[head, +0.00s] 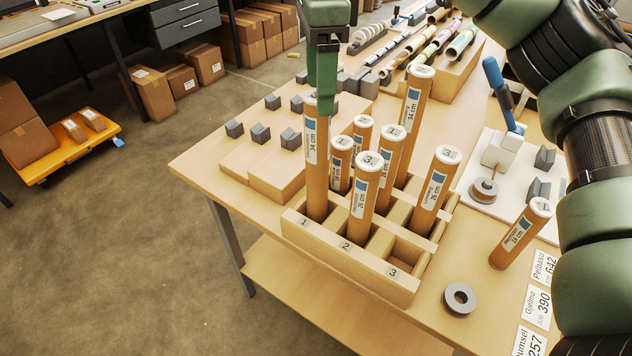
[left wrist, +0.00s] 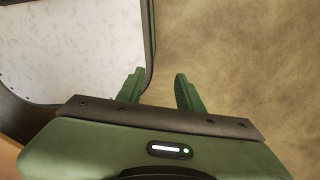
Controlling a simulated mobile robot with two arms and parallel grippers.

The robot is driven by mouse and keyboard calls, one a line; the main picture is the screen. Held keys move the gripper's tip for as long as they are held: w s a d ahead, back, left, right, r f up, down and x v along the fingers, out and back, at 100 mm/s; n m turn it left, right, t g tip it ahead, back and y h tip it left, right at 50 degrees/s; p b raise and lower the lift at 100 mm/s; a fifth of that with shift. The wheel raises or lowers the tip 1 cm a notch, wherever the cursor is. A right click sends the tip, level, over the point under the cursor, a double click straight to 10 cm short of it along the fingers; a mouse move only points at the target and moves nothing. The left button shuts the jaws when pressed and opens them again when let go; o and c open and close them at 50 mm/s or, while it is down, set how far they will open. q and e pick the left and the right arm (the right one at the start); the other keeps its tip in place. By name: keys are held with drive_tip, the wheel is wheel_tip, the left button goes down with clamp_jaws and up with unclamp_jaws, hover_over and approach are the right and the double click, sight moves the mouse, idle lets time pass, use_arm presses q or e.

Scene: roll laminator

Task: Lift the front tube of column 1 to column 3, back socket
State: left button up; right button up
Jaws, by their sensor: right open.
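The front tube of column 1 (head: 316,165) is a tall brown tube marked 34 cm, upright in the wooden rack (head: 345,252). My right gripper (head: 320,103) points down at its top, with a finger beside the upper end; it is open, and contact is hard to tell. Column 3 has an empty front socket (head: 398,248) and a 26 cm tube (head: 435,180) behind it. Its back socket is largely hidden by that tube. A 26 cm tube (head: 364,188) stands at the front of column 2. My left gripper (left wrist: 158,92) is open and empty in the left wrist view.
Several more tubes, including a tall one (head: 413,100), crowd the rack behind. A short tube (head: 521,234) and a grey ring (head: 459,299) stand right of the rack. Wooden blocks with grey pads (head: 262,160) lie left. A white board (head: 470,170) is at right.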

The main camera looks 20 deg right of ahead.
sight(316, 133)
drive_tip(key=shift+w+f+b, duration=0.25)
drive_tip(key=shift+f+b, duration=0.1)
drive_tip(key=shift+f, duration=0.55)
drive_tip(key=shift+w+f, duration=0.1)
drive_tip(key=shift+f, duration=0.2)
wheel_tip(316, 133, down, 6)
drive_tip(key=shift+a+f+p, duration=0.1)
drive_tip(key=shift+p, duration=0.95)
drive_tip(key=shift+f, duration=0.65)
use_arm(q)
drive_tip(key=shift+w+d+r, duration=0.1)
drive_tip(key=shift+w+r, duration=0.05)
drive_tip(key=shift+w, duration=0.35)
drive_tip(key=shift+w+r, duration=0.15)
drive_tip(key=shift+w, duration=0.3)
use_arm(e)
clamp_jaws()
